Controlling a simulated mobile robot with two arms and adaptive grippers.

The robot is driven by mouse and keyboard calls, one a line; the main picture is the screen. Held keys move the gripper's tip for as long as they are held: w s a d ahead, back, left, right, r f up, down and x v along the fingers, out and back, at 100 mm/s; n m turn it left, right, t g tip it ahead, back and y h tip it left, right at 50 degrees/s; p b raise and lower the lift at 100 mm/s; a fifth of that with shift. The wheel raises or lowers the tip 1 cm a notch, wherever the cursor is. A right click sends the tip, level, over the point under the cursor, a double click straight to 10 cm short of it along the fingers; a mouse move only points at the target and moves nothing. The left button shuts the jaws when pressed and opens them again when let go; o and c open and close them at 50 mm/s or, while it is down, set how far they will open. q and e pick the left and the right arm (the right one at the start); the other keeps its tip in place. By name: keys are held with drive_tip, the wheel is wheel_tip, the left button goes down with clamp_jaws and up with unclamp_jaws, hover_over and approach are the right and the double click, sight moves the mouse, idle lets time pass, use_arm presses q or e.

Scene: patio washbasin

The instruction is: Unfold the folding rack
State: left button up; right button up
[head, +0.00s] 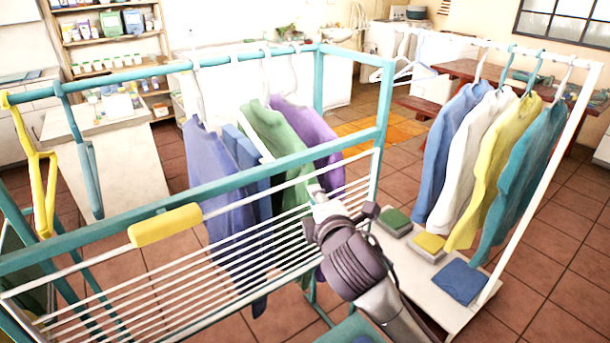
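The folding rack has a teal frame (230,178) and a panel of white rods (150,292) that slopes down towards me. A yellow grip (165,225) sits on its front bar at left centre. My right gripper (322,200) is over the right part of the rack, close to the panel's right end. I cannot tell whether its fingers touch a rod or the frame, or whether they are open or shut. Its wrist and arm hide part of the panel's lower right corner. My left gripper is not in view.
Blue, green and purple garments (265,130) hang on the teal rack's rear side; yellow and teal hangers (40,165) hang at left. A white rail (590,90) with several shirts stands at right, folded cloths (461,281) on its base. Tiled floor (565,270) is clear at far right.

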sight(305, 178)
drive_tip(key=p+x, duration=0.1)
drive_tip(key=x, duration=0.9)
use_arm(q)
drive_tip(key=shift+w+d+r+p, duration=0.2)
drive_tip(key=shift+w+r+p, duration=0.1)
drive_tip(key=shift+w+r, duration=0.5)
use_arm(e)
drive_tip(key=shift+w+a+f, duration=0.1)
drive_tip(key=shift+w+f, duration=0.1)
drive_tip(key=shift+w, duration=0.45)
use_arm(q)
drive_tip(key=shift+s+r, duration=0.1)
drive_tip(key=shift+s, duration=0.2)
use_arm(e)
clamp_jaws()
